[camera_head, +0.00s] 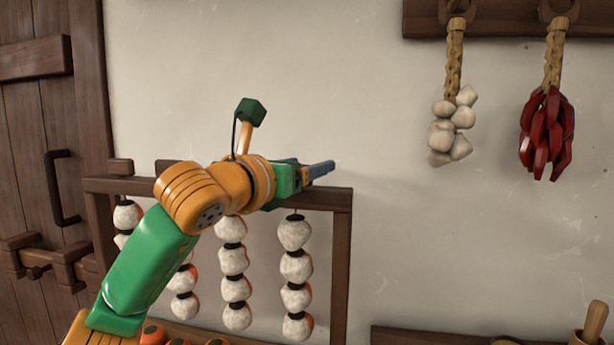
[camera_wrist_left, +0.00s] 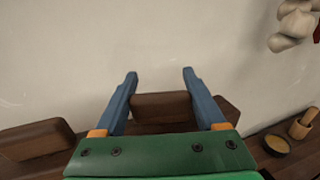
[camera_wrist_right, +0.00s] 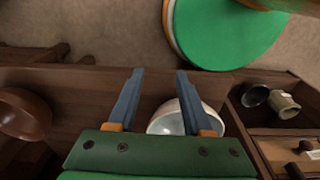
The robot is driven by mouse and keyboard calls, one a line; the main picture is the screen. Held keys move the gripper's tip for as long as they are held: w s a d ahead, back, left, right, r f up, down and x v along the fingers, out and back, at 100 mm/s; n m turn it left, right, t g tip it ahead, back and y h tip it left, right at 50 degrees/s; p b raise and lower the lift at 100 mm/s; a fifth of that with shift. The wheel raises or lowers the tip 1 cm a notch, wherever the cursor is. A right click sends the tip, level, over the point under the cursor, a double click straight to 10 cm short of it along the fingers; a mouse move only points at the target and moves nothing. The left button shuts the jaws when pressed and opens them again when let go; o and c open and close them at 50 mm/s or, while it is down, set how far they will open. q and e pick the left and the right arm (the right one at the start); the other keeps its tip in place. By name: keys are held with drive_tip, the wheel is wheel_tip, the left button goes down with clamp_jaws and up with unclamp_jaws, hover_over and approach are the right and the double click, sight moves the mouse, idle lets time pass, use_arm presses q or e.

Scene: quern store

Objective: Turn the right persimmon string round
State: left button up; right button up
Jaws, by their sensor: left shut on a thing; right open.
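The right persimmon string (camera_head: 296,265) hangs from a dark wooden rack (camera_head: 342,250). Its fruits show whitish faces towards me, with orange at their right edges. My left gripper (camera_head: 318,170) is above the right end of the rack's top bar, over this string. In the left wrist view its blue fingers (camera_wrist_left: 160,90) are shut on a brown wooden block (camera_wrist_left: 160,107), which seems to be the string's top piece. The gripper hides that block in the head view. My right gripper (camera_wrist_right: 155,85) is open and empty, seen only in the right wrist view.
Other persimmon strings (camera_head: 233,270) hang to the left, partly behind my left arm. Garlic (camera_head: 452,125) and red peppers (camera_head: 547,135) hang at the upper right. A pale bowl (camera_wrist_right: 185,115) lies beneath my right gripper.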

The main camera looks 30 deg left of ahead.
use_arm(q)
drive_tip(key=shift+a+n+g+y+b, duration=0.25)
drive_tip(key=shift+n+y, duration=0.55)
drive_tip(key=shift+y, duration=0.45)
drive_tip(key=shift+a+n+g+y+b, duration=0.15)
drive_tip(key=shift+n+y+b, duration=0.2)
drive_tip(key=shift+n+y, duration=0.7)
drive_tip(key=shift+a+y, duration=0.1)
drive_tip(key=shift+y, duration=0.4)
drive_tip(key=o, duration=1.1)
drive_tip(key=shift+o, duration=1.1)
drive_tip(key=b+v, duration=0.3)
drive_tip(key=v, duration=0.4)
drive_tip(key=shift+f, duration=0.1)
